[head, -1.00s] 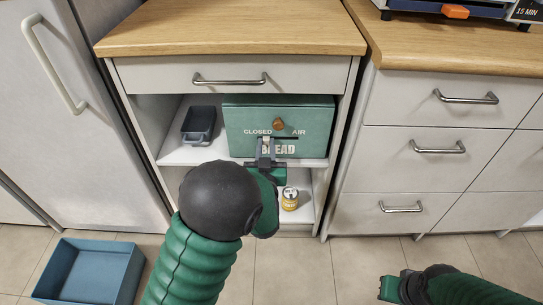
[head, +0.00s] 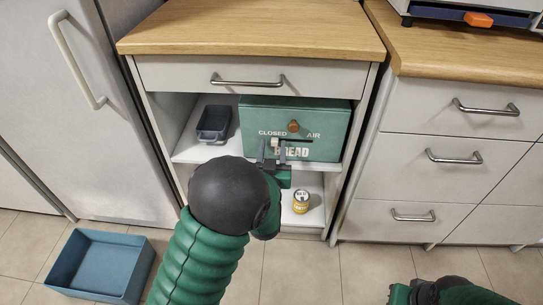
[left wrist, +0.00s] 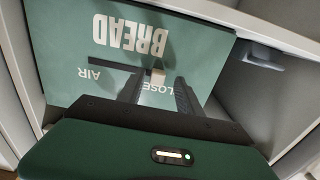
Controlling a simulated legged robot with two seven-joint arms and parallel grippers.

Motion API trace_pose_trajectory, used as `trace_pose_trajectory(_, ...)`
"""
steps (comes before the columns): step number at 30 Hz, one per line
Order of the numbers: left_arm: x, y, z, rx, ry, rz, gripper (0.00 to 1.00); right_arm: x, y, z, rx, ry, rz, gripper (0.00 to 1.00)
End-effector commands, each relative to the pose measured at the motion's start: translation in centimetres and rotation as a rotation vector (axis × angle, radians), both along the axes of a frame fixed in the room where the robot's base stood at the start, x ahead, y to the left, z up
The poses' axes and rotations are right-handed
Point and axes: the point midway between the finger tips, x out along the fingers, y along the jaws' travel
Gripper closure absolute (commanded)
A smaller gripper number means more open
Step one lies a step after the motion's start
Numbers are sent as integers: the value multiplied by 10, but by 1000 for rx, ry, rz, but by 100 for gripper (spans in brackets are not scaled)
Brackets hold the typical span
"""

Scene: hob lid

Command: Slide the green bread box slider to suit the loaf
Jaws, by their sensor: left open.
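The green bread box (head: 325,115) stands on the cabinet shelf, with CLOSED, AIR and BREAD lettered on its front. Its small pale slider (head: 275,142) sits at the CLOSED end of a dark slot running toward AIR. The slider also shows in the left wrist view (left wrist: 157,77), where the lettering is upside down. My left gripper (head: 272,153) is open in front of the box, its fingers on either side of the slider with gaps beside it. No loaf is visible. My right gripper (head: 399,294) is partly cut off at the bottom; its jaws are unclear.
A round wooden knob (head: 293,126) is on the box front above the slot. A dark tray (head: 213,123) stands left of the box. A yellow can (head: 301,201) is on the lower shelf. A blue bin (head: 99,265) sits on the floor. Cabinet side walls flank the shelf.

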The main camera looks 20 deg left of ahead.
Motion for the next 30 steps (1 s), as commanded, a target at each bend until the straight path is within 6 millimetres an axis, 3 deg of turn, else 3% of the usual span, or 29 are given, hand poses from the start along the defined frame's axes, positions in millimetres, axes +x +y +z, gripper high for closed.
trace_pose_trajectory(5, -28, -9, 4, 1, 6, -2, 58, 0, 0, 16, 0, 0, 0, 100)
trace_pose_trajectory(13, -106, -31, 3, 3, 9, -5, 58, 0, 0, 43, 0, 0, 0, 100)
trace_pose_trajectory(15, -114, -33, 11, 5, 10, -1, 58, 0, 0, 69, 0, 1, 0, 100)
trace_pose_trajectory(21, -136, -38, 7, 5, 9, -1, 58, 0, 0, 107, 0, -1, 0, 100)
trace_pose_trajectory(25, -154, -44, 2, 2, 5, 0, 58, 0, 0, 113, 0, 0, 0, 100)
trace_pose_trajectory(30, -160, -46, -1, 0, 1, 0, 58, 0, 0, 112, 0, 0, 0, 100)
